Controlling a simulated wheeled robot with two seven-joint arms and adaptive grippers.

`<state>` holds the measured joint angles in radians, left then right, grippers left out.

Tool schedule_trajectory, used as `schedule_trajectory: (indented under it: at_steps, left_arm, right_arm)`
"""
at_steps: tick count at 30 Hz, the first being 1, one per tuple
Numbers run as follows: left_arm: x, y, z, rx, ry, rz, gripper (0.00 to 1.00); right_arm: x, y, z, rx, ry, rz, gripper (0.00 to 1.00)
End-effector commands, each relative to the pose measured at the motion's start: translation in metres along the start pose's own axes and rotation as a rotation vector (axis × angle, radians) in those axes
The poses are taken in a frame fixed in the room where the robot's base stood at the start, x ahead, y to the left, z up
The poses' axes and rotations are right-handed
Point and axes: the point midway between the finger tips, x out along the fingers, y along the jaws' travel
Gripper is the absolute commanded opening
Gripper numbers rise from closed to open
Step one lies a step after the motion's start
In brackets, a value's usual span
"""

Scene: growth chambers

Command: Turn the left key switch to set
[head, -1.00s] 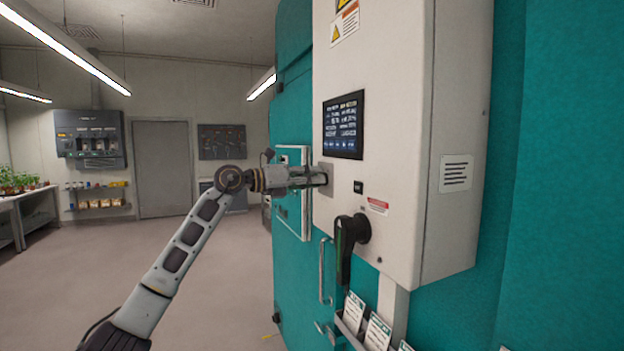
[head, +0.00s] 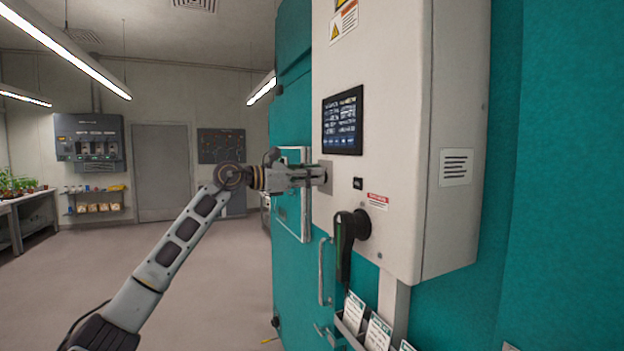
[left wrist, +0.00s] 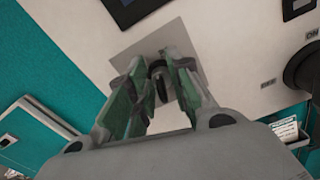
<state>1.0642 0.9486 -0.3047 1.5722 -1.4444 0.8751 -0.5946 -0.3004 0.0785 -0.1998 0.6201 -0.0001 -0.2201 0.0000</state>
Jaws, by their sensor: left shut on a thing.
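The key switch's square grey plate (head: 328,185) sits on the white control cabinet, below and left of the display. My left gripper (head: 321,176) reaches it from the left, fingertips right at the plate. In the left wrist view the plate (left wrist: 135,43) lies behind the fingers, and the dark key (left wrist: 159,82) stands between the two green-padded fingers of the left gripper (left wrist: 169,75). The gripper is shut on the key. The position labels around the switch cannot be read. My right gripper is in neither view.
A dark display (head: 343,122) is above the switch. A door pull (head: 323,272) and a card holder (head: 354,324) are lower down. The floor at left is clear.

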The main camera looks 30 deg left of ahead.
Motion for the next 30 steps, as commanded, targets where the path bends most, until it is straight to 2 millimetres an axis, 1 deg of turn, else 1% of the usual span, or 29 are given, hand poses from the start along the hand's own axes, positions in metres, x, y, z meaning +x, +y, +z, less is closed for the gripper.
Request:
schedule_trajectory:
  at_steps: [6,12,19,30]
  left_arm:
    - [-0.0006,-0.0011,-0.0001,0.158,-0.002,0.001,0.0]
    - [-0.0002,-0.0021,-0.0005,0.256,-0.001,0.001,0.0]
    - [-0.0002,-0.0025,-0.0002,0.308,-0.001,0.0,0.0]
    - [-0.0002,-0.0025,-0.0001,0.314,0.0,0.0,0.0]
  right_arm:
    - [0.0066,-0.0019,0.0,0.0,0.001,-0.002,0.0]
    - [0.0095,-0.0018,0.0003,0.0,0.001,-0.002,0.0]
    - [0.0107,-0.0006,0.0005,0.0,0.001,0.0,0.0]
    - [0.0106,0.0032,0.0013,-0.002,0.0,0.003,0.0]
